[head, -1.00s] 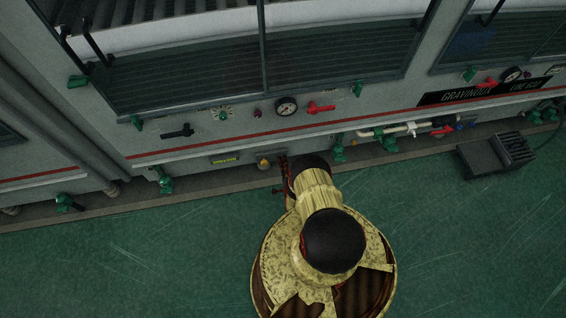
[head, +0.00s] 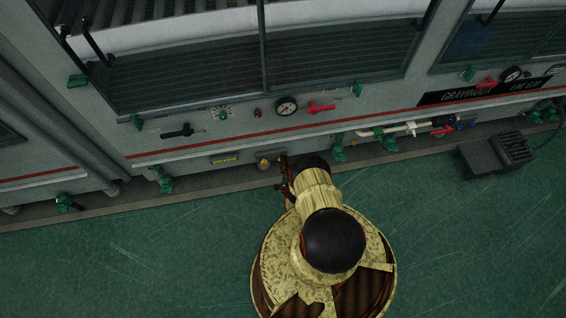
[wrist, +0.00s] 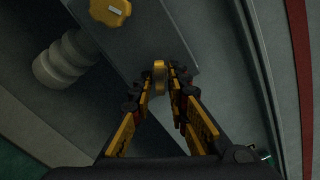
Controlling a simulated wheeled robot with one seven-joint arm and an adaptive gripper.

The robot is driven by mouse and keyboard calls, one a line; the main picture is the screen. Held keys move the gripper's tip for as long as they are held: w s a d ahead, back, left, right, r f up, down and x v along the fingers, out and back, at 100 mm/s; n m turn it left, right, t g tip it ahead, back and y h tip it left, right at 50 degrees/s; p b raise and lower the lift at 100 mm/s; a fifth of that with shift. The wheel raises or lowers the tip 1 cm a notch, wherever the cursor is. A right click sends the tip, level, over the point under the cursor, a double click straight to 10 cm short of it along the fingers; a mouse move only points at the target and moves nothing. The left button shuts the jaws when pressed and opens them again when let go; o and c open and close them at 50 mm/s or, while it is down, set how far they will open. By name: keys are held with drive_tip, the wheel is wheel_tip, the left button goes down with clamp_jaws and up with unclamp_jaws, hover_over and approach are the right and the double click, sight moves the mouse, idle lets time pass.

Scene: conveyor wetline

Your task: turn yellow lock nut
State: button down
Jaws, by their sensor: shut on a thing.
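The yellow lock nut (wrist: 159,76), seen nearly edge-on as a narrow yellow piece, sits between the fingertips of my gripper (wrist: 161,78) in the wrist view. The gripper is shut on it, with a finger on either side. A second yellow part, a lobed knob with a pale mark (wrist: 110,10), is at the top of the wrist view, apart from the fingers. In the head view my gripper (head: 284,166) is at the lower panel of the machine, largely covered by my arm. The held nut cannot be made out there.
A small yellow knob (head: 263,162) is on the lower panel, left of the gripper. Green valves (head: 338,153), a red handle (head: 321,107) and a gauge (head: 286,106) are nearby. A dark grey box (head: 497,154) stands on the floor at right. The green floor in front is mostly clear.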

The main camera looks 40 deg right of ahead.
drive_tip(key=shift+s, duration=0.15)
drive_tip(key=c, duration=1.9)
unclamp_jaws()
drive_tip(key=shift+r, duration=0.15)
